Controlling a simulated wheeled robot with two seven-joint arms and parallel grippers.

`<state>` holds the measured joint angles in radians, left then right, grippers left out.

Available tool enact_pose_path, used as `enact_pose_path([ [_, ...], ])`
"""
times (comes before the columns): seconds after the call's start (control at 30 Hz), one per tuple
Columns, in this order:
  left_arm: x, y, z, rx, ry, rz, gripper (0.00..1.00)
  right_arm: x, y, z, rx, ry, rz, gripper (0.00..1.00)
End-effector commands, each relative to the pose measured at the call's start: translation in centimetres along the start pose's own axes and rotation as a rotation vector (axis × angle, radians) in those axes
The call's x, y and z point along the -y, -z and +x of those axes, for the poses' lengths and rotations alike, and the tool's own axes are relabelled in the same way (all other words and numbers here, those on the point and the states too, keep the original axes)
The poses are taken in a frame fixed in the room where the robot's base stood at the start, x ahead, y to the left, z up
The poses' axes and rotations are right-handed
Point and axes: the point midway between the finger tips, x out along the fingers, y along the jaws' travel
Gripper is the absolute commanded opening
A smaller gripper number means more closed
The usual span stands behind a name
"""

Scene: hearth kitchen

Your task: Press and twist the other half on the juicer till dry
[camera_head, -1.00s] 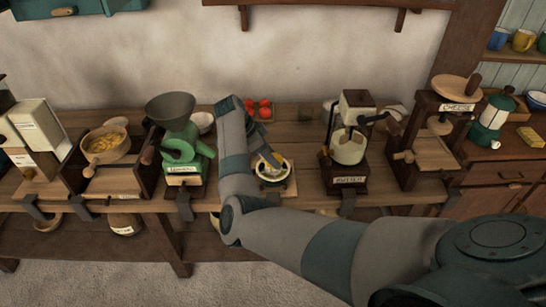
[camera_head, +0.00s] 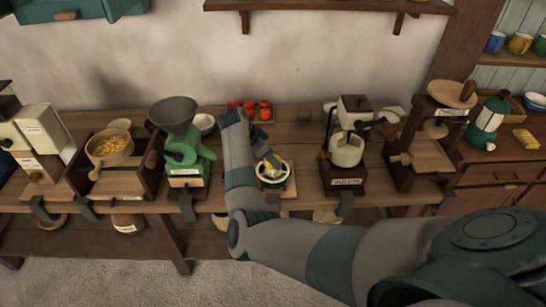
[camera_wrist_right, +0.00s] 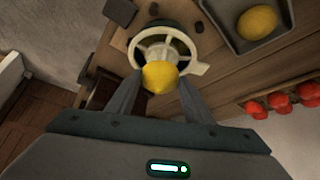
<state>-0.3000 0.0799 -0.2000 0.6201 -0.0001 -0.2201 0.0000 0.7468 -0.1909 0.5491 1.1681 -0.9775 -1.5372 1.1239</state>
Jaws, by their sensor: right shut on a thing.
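The juicer (camera_head: 273,181) stands on the bench in front of my right arm, with a pale ring-shaped, spoked top. In the right wrist view the juicer (camera_wrist_right: 193,68) lies just beyond my fingertips. My right gripper (camera_wrist_right: 160,82) is shut on a yellow lemon half (camera_wrist_right: 160,76), which shows rounded skin towards the camera and overlaps the juicer's near rim. Whether its cut face touches the reamer is hidden. In the head view my right gripper (camera_head: 270,158) is small and partly behind my arm. My left gripper is not in view.
A lemon (camera_wrist_right: 257,22) lies in a grey tray (camera_wrist_right: 288,38) beside the juicer. Red fruits (camera_head: 249,106) sit at the back of the bench.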

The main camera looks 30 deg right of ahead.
Motion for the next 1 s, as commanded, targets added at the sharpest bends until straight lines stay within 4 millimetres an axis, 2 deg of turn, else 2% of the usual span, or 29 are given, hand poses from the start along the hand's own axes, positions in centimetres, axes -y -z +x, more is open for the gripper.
enact_pose_path([
  [1.0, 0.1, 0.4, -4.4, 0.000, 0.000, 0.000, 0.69, 0.1, -0.2, 0.2, 0.003, 0.137, -0.246, 0.24],
])
